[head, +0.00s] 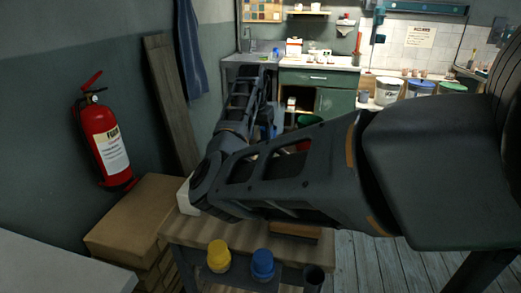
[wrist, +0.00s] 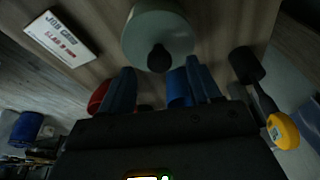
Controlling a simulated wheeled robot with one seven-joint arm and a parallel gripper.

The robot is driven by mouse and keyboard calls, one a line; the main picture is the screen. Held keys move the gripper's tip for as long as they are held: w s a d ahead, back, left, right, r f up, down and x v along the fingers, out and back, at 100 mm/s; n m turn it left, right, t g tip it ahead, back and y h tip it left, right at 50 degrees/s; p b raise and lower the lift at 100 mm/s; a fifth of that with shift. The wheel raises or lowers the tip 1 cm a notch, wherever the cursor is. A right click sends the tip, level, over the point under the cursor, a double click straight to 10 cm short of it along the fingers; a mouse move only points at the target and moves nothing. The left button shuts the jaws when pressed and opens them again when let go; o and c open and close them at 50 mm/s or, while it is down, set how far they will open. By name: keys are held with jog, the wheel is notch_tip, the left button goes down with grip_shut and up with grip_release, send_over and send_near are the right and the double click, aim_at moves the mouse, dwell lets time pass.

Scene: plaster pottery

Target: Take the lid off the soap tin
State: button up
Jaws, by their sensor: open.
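A round, pale grey-green tin (wrist: 136,38) shows at the top middle of the wrist view; I take it for the soap tin. A dark knob (wrist: 158,58) stands on its lid, which appears to be on. My gripper (wrist: 160,70) is open and empty, its two dark blue fingers apart. The knob shows between the fingertips, near them; I cannot tell the exact depth or any contact. In the head view my arm crosses the middle, and I cannot make out the tin there.
A white lettered block (wrist: 62,38) lies left of the tin. A dark-handled thing with a yellow end (wrist: 283,130) is at right.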

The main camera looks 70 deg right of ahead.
jog(key=shift+x, duration=1.2)
jog(key=shift+c, duration=0.4)
jog(key=c, duration=1)
